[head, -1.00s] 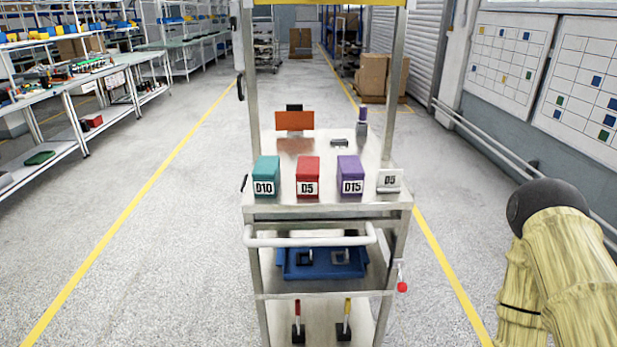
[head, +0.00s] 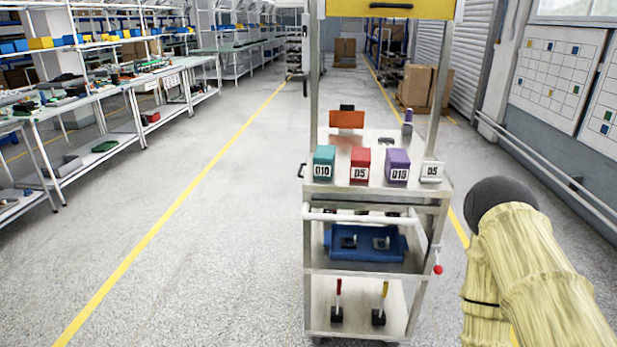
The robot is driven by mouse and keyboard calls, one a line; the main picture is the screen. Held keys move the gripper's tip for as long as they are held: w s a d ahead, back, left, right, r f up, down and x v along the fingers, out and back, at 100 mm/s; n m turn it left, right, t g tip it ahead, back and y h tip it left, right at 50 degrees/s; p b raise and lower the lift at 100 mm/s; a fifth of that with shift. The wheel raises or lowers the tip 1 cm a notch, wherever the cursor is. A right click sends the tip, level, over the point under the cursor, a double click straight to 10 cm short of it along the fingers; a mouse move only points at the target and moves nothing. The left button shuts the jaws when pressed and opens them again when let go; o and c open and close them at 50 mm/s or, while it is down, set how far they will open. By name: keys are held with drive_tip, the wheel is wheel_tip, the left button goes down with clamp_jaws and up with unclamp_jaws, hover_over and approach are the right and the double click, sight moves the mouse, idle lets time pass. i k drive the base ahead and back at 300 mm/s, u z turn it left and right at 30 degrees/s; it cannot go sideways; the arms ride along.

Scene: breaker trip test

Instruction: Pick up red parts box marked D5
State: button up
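The red parts box marked D5 (head: 360,165) stands upright on the top shelf of a metal cart (head: 322,191). It sits between a teal box marked D10 (head: 324,163) on its left and a purple box marked D15 (head: 397,165) on its right. A small white sign marked D5 (head: 431,171) stands at the shelf's right end. My arm shows at the lower right of the head view, apart from the cart. My gripper cannot be seen.
An orange piece (head: 347,120) stands behind the boxes. The cart's posts and handle bar (head: 350,215) frame the shelf. A blue tray (head: 368,245) lies on the shelf below. Workbenches (head: 95,93) line the left. Open floor (head: 200,250) lies left of the cart.

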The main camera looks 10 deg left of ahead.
sight(361, 158)
drive_tip(key=u, duration=0.25)
drive_tip(key=k, duration=0.65)
drive_tip(key=u, duration=0.9)
drive_tip(key=i, duration=1.3)
drive_tip(key=z, duration=0.85)
